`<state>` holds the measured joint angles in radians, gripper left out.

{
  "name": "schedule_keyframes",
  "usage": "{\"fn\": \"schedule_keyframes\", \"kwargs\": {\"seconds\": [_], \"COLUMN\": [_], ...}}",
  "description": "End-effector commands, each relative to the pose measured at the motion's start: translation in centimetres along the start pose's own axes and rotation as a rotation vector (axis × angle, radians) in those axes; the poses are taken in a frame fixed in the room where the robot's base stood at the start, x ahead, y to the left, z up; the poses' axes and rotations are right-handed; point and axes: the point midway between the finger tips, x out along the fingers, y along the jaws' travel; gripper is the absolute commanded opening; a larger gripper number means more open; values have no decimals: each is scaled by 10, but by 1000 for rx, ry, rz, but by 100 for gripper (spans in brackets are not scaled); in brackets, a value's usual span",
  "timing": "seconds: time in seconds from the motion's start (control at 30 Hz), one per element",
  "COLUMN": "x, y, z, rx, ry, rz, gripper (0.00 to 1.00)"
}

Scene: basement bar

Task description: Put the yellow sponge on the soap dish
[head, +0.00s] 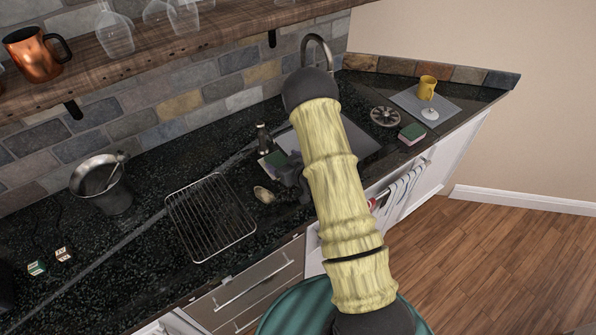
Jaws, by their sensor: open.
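My arm crosses the middle of the head view, and my dark gripper (288,171) is low over the counter in front of the sink, partly hidden by the arm. Its jaws are open. A flat block with a green top (272,159) lies just behind and left of it; whether this is the yellow sponge, I cannot tell. A small beige rounded piece (263,194) lies apart, in front and left of the gripper. A round grey slotted dish (385,116), perhaps the soap dish, sits right of the sink with nothing on it. Contact at the gripper is hidden.
A green-topped sponge with a pinkish side (411,134) lies near the round dish. A yellow mug (427,88) and an upturned glass (430,113) stand on a grey mat. A wire rack (210,217) and metal pot (100,184) are left. A dark bottle (263,138) and faucet (318,47) stand behind.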

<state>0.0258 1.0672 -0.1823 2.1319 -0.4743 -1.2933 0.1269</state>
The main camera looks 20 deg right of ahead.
Motion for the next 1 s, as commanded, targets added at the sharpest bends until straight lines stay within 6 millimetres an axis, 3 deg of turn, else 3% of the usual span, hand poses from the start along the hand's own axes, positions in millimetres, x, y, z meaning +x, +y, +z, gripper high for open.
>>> {"fn": "schedule_keyframes", "kwargs": {"seconds": [0.5, 1.0], "x": [-79, -86], "y": [1, 0], "z": [2, 0], "rx": [0, 0], "ry": [1, 0], "rz": [3, 1], "gripper": [80, 80]}}
